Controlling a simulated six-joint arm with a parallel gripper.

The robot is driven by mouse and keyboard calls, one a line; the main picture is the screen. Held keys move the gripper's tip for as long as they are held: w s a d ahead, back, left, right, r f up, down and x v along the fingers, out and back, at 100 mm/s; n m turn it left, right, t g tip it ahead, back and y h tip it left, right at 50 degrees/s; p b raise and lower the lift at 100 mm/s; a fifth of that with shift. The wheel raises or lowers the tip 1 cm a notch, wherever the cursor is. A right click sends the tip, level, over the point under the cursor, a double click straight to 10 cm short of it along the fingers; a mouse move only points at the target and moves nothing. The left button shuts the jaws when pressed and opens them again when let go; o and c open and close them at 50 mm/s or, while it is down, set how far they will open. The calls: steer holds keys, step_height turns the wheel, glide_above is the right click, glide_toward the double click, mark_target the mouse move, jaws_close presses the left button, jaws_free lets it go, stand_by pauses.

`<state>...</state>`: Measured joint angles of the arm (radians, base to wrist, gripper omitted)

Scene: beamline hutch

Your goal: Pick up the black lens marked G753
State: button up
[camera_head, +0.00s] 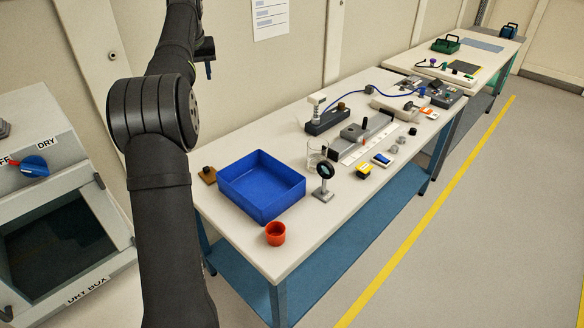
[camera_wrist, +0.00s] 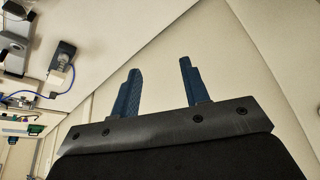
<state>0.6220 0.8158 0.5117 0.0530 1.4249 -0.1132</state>
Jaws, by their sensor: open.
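A black round lens (camera_head: 325,171) stands upright in a mount with a grey square base, on the near bench beside the blue bin. No G753 marking can be read on it at this size. My gripper (camera_wrist: 160,66) is open and empty in the wrist view, its two blue fingers apart before a bare wall panel. In the head view my gripper (camera_head: 208,68) shows partly beside my arm, up by the wall and well away from the lens. I cannot pick out the lens in the wrist view.
The bench's front right is bare.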

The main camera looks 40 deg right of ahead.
steer(key=n+g+y, duration=0.2)
steer(key=n, duration=0.4)
glide_above(323, 176)
steer(key=s, duration=0.1)
steer(key=f, duration=2.3)
steer(key=shift+d+f, duration=0.35)
steer(key=shift+w+d+f, duration=0.1)
steer(key=shift+w+f, duration=0.1)
steer(key=shift+f, duration=0.8)
steer(key=shift+w+a+f, duration=0.1)
steer(key=shift+w+f, duration=0.1)
steer(key=shift+f, duration=0.85)
steer(key=shift+w+d+f, duration=0.1)
steer(key=shift+w+f, duration=0.1)
steer(key=shift+f, duration=0.8)
jaws_close()
